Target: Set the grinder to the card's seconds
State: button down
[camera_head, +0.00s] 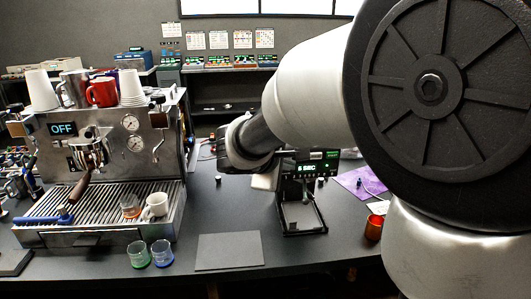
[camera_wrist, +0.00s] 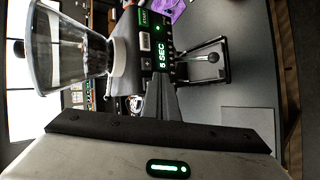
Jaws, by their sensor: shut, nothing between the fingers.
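The grinder (camera_head: 307,170) is a black unit with a green lit display, right of the espresso machine in the head view. In the wrist view the display (camera_wrist: 161,57) reads 5 SEC, turned sideways, with a green START label and small buttons beside it. The grinder's clear hopper (camera_wrist: 70,45) is at the upper left there. My gripper (camera_wrist: 161,80) is shut and empty, its tips close to the display's lower end; contact cannot be told. In the head view my arm partly hides the grinder. I cannot make out a card with readable seconds.
The espresso machine (camera_head: 95,160) with an OFF screen stands left, with cups on top. Green (camera_head: 138,254) and blue (camera_head: 162,253) glasses stand in front. A dark mat (camera_head: 229,250) lies mid-counter. An amber cup (camera_head: 374,228) is right. Sheets (camera_head: 195,40) hang on the back wall, unreadable.

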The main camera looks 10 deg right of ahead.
jog(key=shift+w, duration=0.15)
jog(key=shift+w, duration=0.3)
jog(key=shift+w+b, duration=0.35)
dwell(0.8)
jog(key=shift+s, duration=0.1)
jog(key=shift+s+b, duration=0.4)
jog(key=shift+s, duration=0.3)
jog(key=s+b, duration=0.1)
jog(key=s, duration=0.4)
jog(key=shift+b, duration=0.3)
dwell(0.5)
